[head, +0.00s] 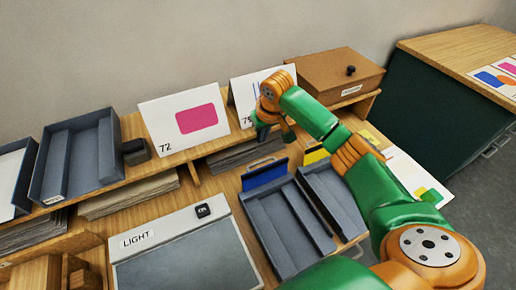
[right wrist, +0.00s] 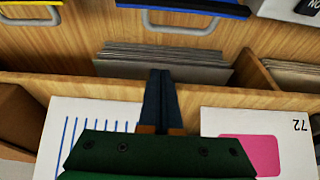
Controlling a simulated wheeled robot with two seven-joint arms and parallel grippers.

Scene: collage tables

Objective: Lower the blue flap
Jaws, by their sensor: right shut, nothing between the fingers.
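The blue flap (head: 265,173) stands raised at the back end of a grey tray in the head view. In the right wrist view only its edge (right wrist: 190,6) shows at the top, above a grey handle (right wrist: 180,22). My right gripper (head: 266,131) is shut and empty, behind the flap and in front of the standing cards. In the right wrist view its closed fingertips (right wrist: 160,78) are over the shelf edge by a stack of sheets, apart from the flap. My left gripper is not in view.
A yellow flap (head: 315,155) stands at the neighbouring tray, right of the blue one. Standing cards (head: 160,113), a brown box (head: 335,72) and stacked sheets (head: 245,152) are close to the right arm. The light pad (head: 185,255) lies front left.

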